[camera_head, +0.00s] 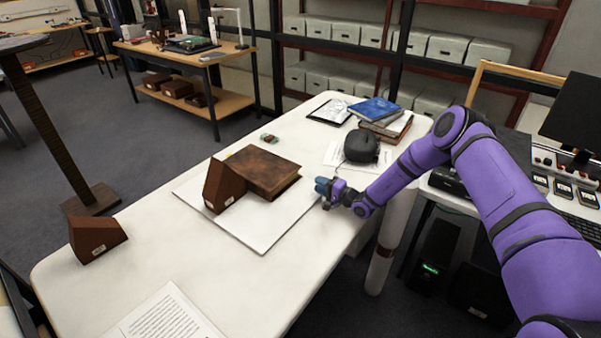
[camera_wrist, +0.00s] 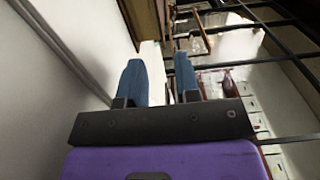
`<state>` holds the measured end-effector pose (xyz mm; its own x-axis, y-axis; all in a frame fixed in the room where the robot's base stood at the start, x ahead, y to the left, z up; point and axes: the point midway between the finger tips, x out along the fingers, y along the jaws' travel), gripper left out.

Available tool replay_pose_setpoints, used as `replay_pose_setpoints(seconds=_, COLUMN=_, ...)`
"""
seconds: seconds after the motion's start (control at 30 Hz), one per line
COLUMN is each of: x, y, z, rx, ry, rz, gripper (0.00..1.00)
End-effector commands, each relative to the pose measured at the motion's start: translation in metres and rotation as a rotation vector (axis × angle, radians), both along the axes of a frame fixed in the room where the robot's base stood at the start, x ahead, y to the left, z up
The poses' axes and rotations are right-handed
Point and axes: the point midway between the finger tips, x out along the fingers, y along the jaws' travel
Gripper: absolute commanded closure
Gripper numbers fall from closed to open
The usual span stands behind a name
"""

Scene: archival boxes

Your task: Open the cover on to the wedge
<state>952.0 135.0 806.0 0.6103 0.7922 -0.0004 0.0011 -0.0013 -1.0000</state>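A closed brown leather book (camera_head: 265,170) lies on a white board (camera_head: 266,226) on the table. A brown wedge (camera_head: 222,187) stands on the board against the book's left side. A second brown wedge (camera_head: 96,238) stands apart on the table at the left. My gripper (camera_head: 322,186) is just right of the board's right edge, apart from the book. In the wrist view its two blue fingers (camera_wrist: 158,82) are spread with nothing between them.
A dark rounded object (camera_head: 361,146) rests on papers behind my gripper. A blue book (camera_head: 376,109), other books and a clipboard (camera_head: 333,112) lie at the table's far end. A printed sheet (camera_head: 168,315) lies at the near end. The table between the left wedge and the board is clear.

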Motion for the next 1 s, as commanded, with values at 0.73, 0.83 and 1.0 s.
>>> replay_pose_setpoints(seconds=0.73, x=0.058, y=0.075, z=-0.003, rx=0.001, ry=-0.001, rz=-0.006, gripper=0.7)
replay_pose_setpoints(seconds=0.83, x=0.063, y=0.081, z=-0.003, rx=0.002, ry=0.001, rz=-0.005, gripper=0.7)
replay_pose_setpoints(seconds=1.0, x=0.066, y=0.085, z=-0.003, rx=0.001, ry=0.002, rz=-0.006, gripper=0.7)
